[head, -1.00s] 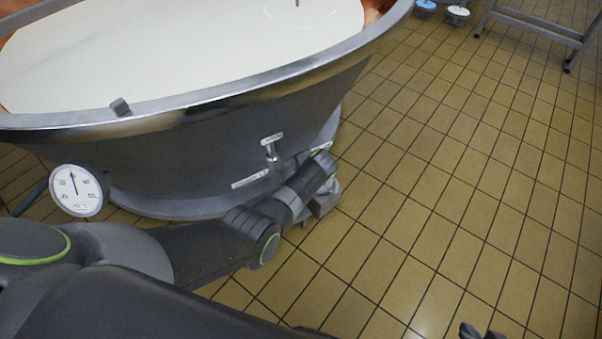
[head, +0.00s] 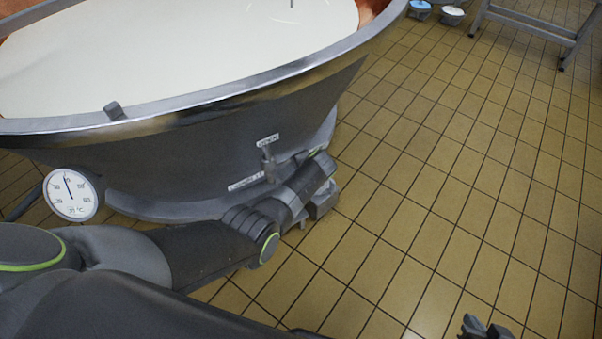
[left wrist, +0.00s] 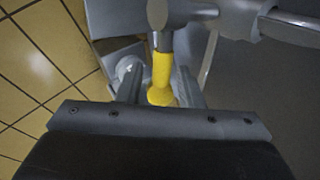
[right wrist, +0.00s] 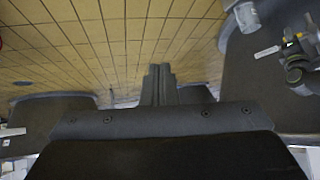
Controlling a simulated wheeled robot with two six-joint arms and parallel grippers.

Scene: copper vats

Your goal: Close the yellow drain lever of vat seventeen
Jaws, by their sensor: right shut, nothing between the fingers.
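The vat (head: 200,155) is a steel-rimmed vessel holding white liquid. The yellow drain lever (left wrist: 161,72) shows in the left wrist view, pointing down toward my gripper from a grey valve (left wrist: 170,14). My left gripper (left wrist: 160,90) is open, with a finger on each side of the lever; contact cannot be told. In the head view the left gripper (head: 322,200) is low beside the vat, mostly behind my arm, and the lever is hidden. My right gripper (head: 482,326) is shut and empty over the floor; it also shows in the right wrist view (right wrist: 160,80).
A round dial gauge (head: 72,194) is on the vat's left side. A steel frame (head: 530,25) and two small buckets (head: 452,15) stand at the far right. The tiled floor (head: 440,180) right of the vat is clear.

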